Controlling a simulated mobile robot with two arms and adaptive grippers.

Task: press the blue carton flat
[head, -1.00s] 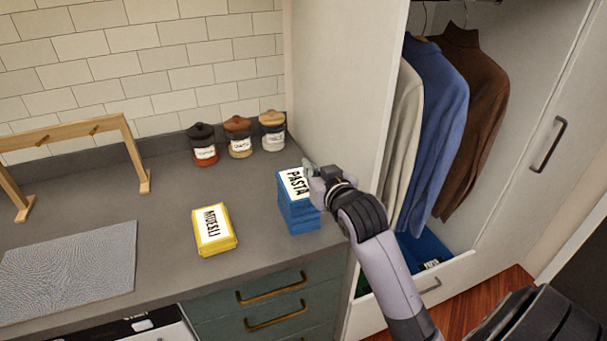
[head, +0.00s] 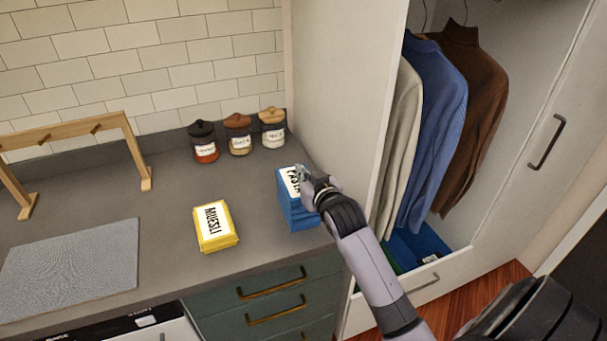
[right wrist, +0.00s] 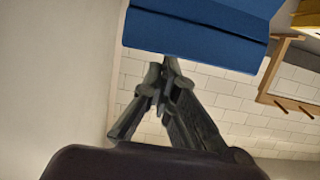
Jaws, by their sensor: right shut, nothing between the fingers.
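The blue carton (head: 288,205) labelled PASTA stands upright on the grey counter near its right end, with creased, stepped sides. My right gripper (head: 302,176) is shut and empty at the right part of its top, covering part of the label. I cannot tell whether the fingertips touch it. In the right wrist view the closed fingers (right wrist: 166,78) are just by the carton's blue side (right wrist: 195,28). My left gripper is not in view.
A low yellow MUESLI carton (head: 215,228) lies left of the blue one. Several lidded jars (head: 238,138) stand at the back wall. A tall white panel (head: 340,100) bounds the counter's right side. A grey mat (head: 70,270) and wooden rack (head: 70,133) are at left.

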